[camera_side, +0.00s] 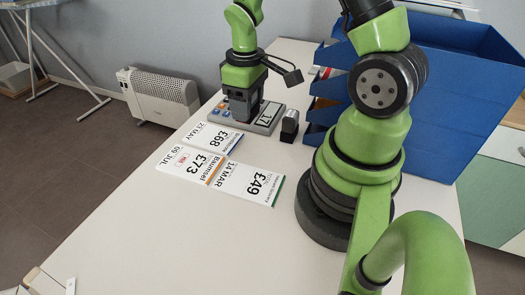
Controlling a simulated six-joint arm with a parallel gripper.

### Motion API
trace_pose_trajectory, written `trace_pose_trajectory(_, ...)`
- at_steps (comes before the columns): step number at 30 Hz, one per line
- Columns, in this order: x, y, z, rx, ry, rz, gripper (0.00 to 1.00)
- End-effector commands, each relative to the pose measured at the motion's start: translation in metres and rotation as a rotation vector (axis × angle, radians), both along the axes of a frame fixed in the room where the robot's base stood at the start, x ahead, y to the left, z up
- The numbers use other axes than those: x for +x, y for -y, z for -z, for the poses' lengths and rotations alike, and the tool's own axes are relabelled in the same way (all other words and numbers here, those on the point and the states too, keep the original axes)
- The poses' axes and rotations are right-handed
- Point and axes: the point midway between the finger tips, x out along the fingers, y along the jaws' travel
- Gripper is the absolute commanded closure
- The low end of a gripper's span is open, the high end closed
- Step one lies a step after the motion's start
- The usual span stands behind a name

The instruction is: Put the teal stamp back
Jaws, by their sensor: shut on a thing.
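My gripper (241,112) points down over the left part of a grey tray-like block (268,118) near the back of the table. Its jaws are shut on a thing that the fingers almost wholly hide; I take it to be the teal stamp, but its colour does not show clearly. I cannot tell whether the held thing touches the block. A dark upright stamp-like piece with a pale side (289,126) stands just right of the block. Small blue and orange patches (221,109) show left of the fingers.
Several printed slips lie in front of the gripper: £68 (212,137), £73 (192,164) and £49 (250,184). A blue letter tray stack (450,100) stands at the right. My arm covers the right side of the table. The front left of the table (180,235) is clear.

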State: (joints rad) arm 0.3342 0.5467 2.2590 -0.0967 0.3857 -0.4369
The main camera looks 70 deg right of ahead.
Motion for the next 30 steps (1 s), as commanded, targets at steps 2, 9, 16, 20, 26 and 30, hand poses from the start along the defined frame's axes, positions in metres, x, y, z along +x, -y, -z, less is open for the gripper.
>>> trace_pose_trajectory(2,-0.017,0.005,-0.003,0.000,-0.001,0.007,0.60)
trace_pose_trajectory(9,-0.035,0.007,0.012,0.003,-0.008,0.005,0.60)
trace_pose_trajectory(16,-0.035,0.007,0.049,0.003,-0.007,0.005,0.60)
trace_pose_trajectory(20,-0.034,0.007,0.058,0.001,-0.004,0.005,0.60)
trace_pose_trajectory(26,-0.034,0.007,0.080,0.002,-0.007,0.005,0.60)
trace_pose_trajectory(30,-0.034,0.007,0.094,0.000,-0.004,0.005,0.60)
